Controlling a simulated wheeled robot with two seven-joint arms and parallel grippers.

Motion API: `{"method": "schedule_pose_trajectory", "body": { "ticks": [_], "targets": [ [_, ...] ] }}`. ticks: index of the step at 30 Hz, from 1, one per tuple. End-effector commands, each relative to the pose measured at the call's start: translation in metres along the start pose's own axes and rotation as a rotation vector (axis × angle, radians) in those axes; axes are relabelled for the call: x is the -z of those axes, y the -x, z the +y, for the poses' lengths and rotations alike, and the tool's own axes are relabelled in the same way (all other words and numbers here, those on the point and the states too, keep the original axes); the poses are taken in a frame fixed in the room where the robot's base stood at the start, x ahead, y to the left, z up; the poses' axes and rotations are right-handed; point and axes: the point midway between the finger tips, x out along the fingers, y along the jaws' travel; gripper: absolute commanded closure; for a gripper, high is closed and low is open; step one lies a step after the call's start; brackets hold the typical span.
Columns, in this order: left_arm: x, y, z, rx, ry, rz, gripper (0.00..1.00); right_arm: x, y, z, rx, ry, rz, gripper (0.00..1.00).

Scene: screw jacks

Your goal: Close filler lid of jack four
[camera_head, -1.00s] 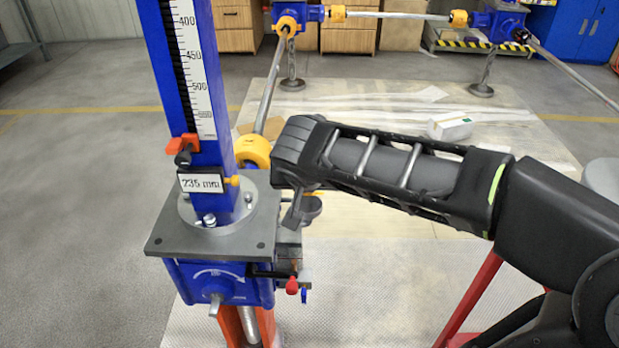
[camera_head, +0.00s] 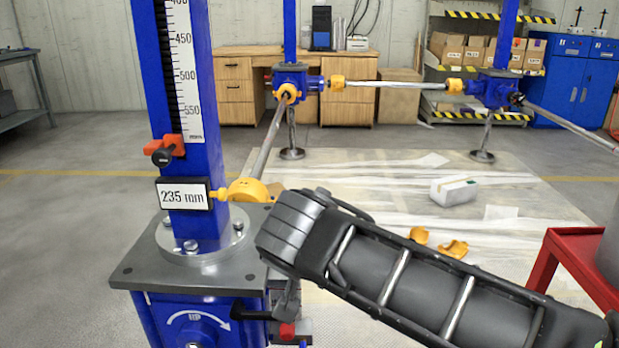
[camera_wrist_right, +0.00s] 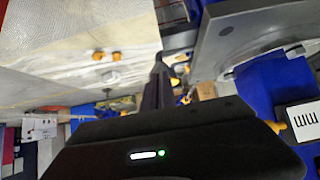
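The near jack has a blue column (camera_head: 198,120) and a blue gearbox (camera_head: 190,318) under a grey top plate (camera_head: 135,268). Its label reads 235 mm (camera_head: 184,196). I cannot make out a filler lid or tell whether one is open. A red-tipped part (camera_head: 287,331) and a small blue part show at the gearbox's right side, partly cut off. My right gripper (camera_head: 287,301) points down at the plate's right edge, close to that side; contact cannot be told. In the right wrist view its dark fingers (camera_wrist_right: 161,85) look together, with nothing visible between them. My left gripper is out of view.
A yellow coupling (camera_head: 250,190) and shaft (camera_head: 270,138) run back from the jack to other blue jacks (camera_head: 290,78). Loose yellow covers (camera_head: 453,249) and a white box (camera_head: 454,190) lie on the floor sheet. A red cart (camera_head: 580,262) stands at right.

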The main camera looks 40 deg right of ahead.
Motion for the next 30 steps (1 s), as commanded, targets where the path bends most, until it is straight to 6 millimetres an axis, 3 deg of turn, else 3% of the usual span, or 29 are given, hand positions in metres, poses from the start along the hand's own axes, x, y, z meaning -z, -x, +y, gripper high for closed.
{"method": "schedule_pose_trajectory", "body": {
  "ticks": [17, 30],
  "targets": [
    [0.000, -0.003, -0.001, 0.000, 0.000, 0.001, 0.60, -0.006, -0.006, 0.001, -0.007, 0.002, -0.017, 1.00],
    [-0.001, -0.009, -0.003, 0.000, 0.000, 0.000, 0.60, 0.005, -0.021, 0.003, -0.009, 0.002, -0.010, 1.00]
  ]
}}
